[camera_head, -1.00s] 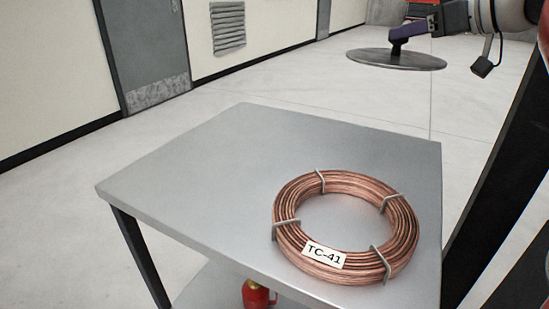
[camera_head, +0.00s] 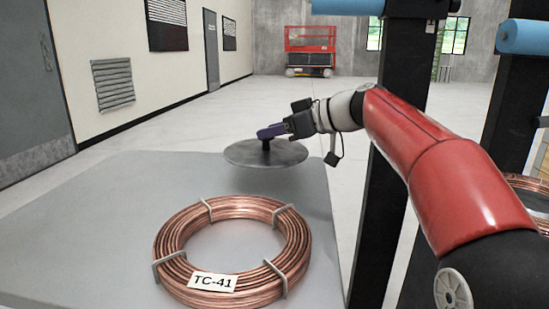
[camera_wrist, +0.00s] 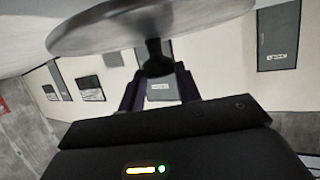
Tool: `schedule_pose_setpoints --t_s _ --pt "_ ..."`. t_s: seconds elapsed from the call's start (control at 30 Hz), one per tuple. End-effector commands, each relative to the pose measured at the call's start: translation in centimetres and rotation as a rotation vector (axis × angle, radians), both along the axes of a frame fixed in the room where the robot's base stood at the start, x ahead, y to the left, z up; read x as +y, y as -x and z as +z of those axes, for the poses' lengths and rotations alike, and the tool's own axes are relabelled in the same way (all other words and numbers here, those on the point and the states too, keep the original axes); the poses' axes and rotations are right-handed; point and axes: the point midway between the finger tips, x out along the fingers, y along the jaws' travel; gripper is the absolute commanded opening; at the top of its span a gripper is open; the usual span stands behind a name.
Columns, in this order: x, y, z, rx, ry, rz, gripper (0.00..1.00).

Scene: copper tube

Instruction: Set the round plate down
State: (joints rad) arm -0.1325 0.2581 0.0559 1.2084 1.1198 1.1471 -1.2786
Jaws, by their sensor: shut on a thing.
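The round grey plate (camera_head: 240,153) has a dark knob at its centre. My gripper (camera_head: 272,133) is shut on that knob. The plate is held about level above the far right part of the grey table (camera_head: 100,200); the head view does not clearly show how large the gap under it is. In the wrist view the plate (camera_wrist: 110,30) spans the top, and its dark stem (camera_wrist: 155,60) sits between my gripper's fingers (camera_wrist: 158,88). A copper tube coil (camera_head: 172,240) with clips and a label "TC-41" lies on the table, nearer than the plate.
The table's left and back left surface is clear. Black posts (camera_head: 385,200) with blue rollers (camera_head: 347,6) stand to the right of the table. Another copper coil (camera_head: 530,190) shows at the right edge. A red lift (camera_head: 310,42) stands far back on open floor.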

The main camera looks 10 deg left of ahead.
Motion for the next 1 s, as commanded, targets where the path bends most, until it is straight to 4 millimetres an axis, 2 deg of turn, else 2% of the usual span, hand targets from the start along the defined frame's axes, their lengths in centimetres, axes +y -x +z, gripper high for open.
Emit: schedule_pose_setpoints --t_s 0.13,0.37,0.83,0.87,1.0 --pt "0.0 0.0 -1.0 -0.002 -0.001 -0.001 0.0" --pt "0.0 0.0 -4.1 -0.001 -0.001 -0.001 0.0" --pt "0.0 0.0 -4.8 -0.003 -0.001 0.0 0.0" --pt "0.0 0.0 -4.8 0.0 0.0 -0.001 0.36" --pt "0.0 0.0 -4.7 0.0 0.001 -0.001 0.54"
